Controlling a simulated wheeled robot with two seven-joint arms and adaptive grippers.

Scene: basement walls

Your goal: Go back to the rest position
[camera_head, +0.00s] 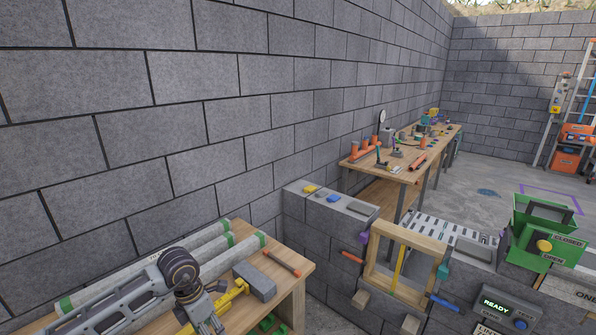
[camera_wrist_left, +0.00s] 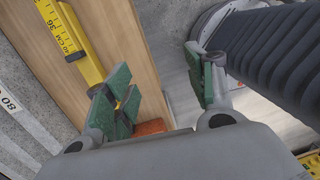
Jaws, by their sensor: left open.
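My left arm comes in from the left over the near wooden workbench (camera_head: 294,285). My left gripper (camera_head: 208,325) is at the bottom of the head view, low over or in front of the bench. In the left wrist view my left gripper (camera_wrist_left: 160,90) has its two green-padded fingers wide apart, with nothing between them. A yellow measuring tool (camera_wrist_left: 72,40) with a printed scale lies beyond the left finger, apart from it. A yellow tool also shows behind the gripper in the head view (camera_head: 232,297). My right gripper is not in view.
Long grey tubes with green bands (camera_head: 200,243), a grey block (camera_head: 255,281) and an orange-ended rod (camera_head: 283,263) lie on the near bench. A block wall (camera_head: 345,218) with a wooden frame (camera_head: 432,245) and a green box (camera_head: 540,232) stands right. A cluttered bench stands behind.

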